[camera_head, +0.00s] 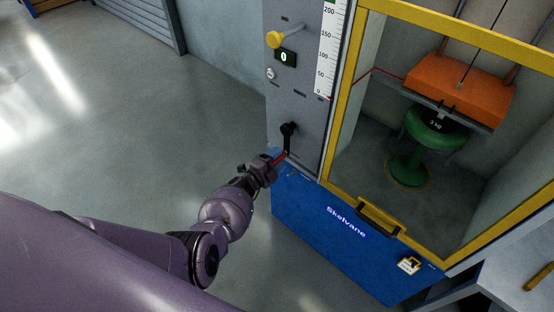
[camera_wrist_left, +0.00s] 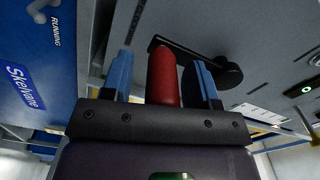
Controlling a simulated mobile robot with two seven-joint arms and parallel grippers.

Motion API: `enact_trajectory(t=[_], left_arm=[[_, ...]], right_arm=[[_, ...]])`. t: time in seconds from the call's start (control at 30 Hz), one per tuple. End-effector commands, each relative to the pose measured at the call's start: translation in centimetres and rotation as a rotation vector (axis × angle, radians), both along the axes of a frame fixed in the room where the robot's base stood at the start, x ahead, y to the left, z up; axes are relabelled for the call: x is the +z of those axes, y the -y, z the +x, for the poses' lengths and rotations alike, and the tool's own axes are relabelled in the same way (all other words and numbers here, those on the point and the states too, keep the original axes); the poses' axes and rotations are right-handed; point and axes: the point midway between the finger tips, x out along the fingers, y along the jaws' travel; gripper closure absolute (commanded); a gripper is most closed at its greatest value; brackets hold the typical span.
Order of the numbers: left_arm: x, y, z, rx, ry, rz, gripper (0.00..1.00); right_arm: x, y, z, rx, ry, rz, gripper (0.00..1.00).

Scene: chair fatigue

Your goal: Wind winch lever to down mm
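The winch lever (camera_head: 288,137) is a black crank on the grey control panel, hanging down from its hub. Its red handle (camera_head: 281,158) sits at the lower end. In the left wrist view the red handle (camera_wrist_left: 163,77) stands between the two blue fingers of my left gripper (camera_wrist_left: 163,62), and the black crank arm (camera_wrist_left: 195,58) runs right to its hub. Narrow gaps show on both sides of the handle, so the gripper is open around it. In the head view my left gripper (camera_head: 275,156) is at the handle. The mm scale (camera_head: 327,60) is above right. My right gripper is out of view.
A yellow-framed cabinet (camera_head: 345,105) holds an orange block (camera_head: 462,86) above a green stool (camera_head: 408,160) with a black 3 kg weight (camera_head: 437,124). The floor at left is clear.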

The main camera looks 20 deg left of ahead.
Motion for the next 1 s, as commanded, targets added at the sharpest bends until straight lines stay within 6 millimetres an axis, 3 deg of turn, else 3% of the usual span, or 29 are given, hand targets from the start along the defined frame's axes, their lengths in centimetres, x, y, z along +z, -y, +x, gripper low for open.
enact_trajectory(t=[0.27, 0.7, 1.0], left_arm=[[0.3, -0.4, -1.0, 0.002, 0.002, 0.001, 0.46], [0.3, -2.9, -8.0, 0.001, 0.001, 0.001, 0.46], [0.1, -3.7, -10.1, 0.0, 0.001, 0.0, 0.46]], right_arm=[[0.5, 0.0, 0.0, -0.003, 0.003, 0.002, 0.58], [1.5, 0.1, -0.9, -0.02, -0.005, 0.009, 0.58], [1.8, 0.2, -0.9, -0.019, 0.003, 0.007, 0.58]])
